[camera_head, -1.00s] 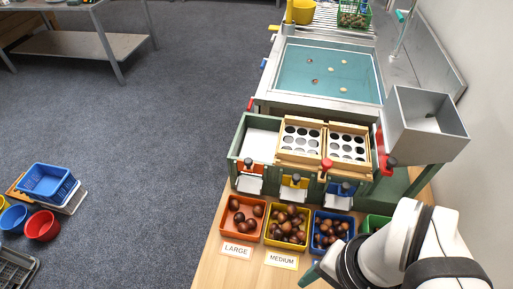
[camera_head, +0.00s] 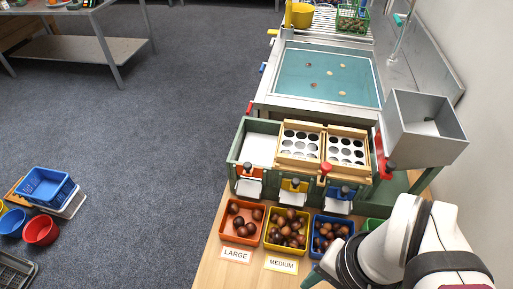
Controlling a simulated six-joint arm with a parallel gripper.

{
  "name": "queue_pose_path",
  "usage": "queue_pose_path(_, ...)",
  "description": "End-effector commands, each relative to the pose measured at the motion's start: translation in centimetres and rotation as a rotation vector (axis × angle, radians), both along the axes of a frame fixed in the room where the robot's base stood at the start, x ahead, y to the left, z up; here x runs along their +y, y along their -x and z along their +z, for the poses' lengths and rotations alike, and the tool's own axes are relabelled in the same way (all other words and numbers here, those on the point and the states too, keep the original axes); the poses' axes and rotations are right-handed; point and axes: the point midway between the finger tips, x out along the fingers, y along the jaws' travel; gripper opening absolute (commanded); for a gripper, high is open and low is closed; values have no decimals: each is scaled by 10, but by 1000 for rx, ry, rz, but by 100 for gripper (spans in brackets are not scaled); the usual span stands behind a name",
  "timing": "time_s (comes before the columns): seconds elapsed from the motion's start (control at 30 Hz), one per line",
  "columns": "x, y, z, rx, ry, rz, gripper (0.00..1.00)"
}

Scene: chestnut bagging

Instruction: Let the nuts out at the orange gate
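The orange gate (camera_head: 251,171) is on the front of the green sorting box (camera_head: 238,150), at its left end, with a white chute (camera_head: 248,188) below it. The orange tray (camera_head: 233,235) sits under that chute and holds several brown nuts. The left bay behind the orange gate shows a bare pale floor (camera_head: 259,150); nuts close behind the gate cannot be made out. My gripper is at the bottom right, low over the bench near the blue tray; only a dark green tip (camera_head: 318,274) shows and its fingers are mostly hidden by my arm.
A yellow tray (camera_head: 268,243) and a blue tray (camera_head: 314,238) hold nuts beside the orange tray. Two wooden sieve frames (camera_head: 283,156) sit on the box. A grey hopper (camera_head: 455,129) stands at right. A water basin (camera_head: 281,75) with floating nuts lies behind.

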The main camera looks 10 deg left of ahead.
Motion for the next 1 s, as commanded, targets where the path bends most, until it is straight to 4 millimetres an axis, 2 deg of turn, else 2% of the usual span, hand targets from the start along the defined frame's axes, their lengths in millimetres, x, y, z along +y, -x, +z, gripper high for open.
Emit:
queue_pose_path(0.03, 3, -15, 11, -4, 4, 28, 33)
queue_pose_path(0.07, 6, -30, 21, -8, 10, 55, 28)
queue_pose_path(0.17, 30, -101, 62, -27, 35, 181, 10)
queue_pose_path(0.2, 46, -130, 76, -37, 45, 233, 3)
queue_pose_path(0.3, 92, -192, 98, -64, 67, 346, 0)
queue_pose_path(0.4, 134, -230, 105, -88, 80, 422, 0)
queue_pose_path(0.5, 159, -247, 106, -102, 86, 460, 0)
queue_pose_path(0.67, 167, -253, 97, -108, 89, 472, 0)
queue_pose_path(1.0, 171, -255, 25, -107, 88, 470, 0)
